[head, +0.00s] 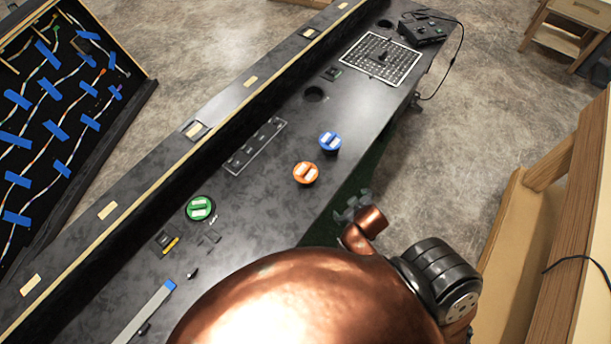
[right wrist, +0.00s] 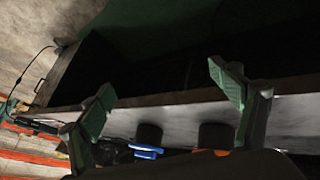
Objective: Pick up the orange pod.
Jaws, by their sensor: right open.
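The orange pod (head: 306,173) stands upright on the dark console top (head: 265,205) in the head view, with white marks on its round top. The blue pod (head: 330,142) stands just behind and right of it. My right gripper (head: 352,206) is off the console's right edge, apart from the orange pod and nearer to me. In the right wrist view its green-padded fingers (right wrist: 160,85) are spread with nothing between them. The orange pod (right wrist: 210,152) and the blue pod (right wrist: 147,152) show upside down near the bottom, partly cut off. My left gripper is out of view.
A green pod (head: 200,208) stands further left on the console. A black grid panel (head: 380,58) and a control box (head: 424,30) are at the far end. A raised ledge (head: 225,110) runs along the left side. A wooden bench (head: 545,200) is at right.

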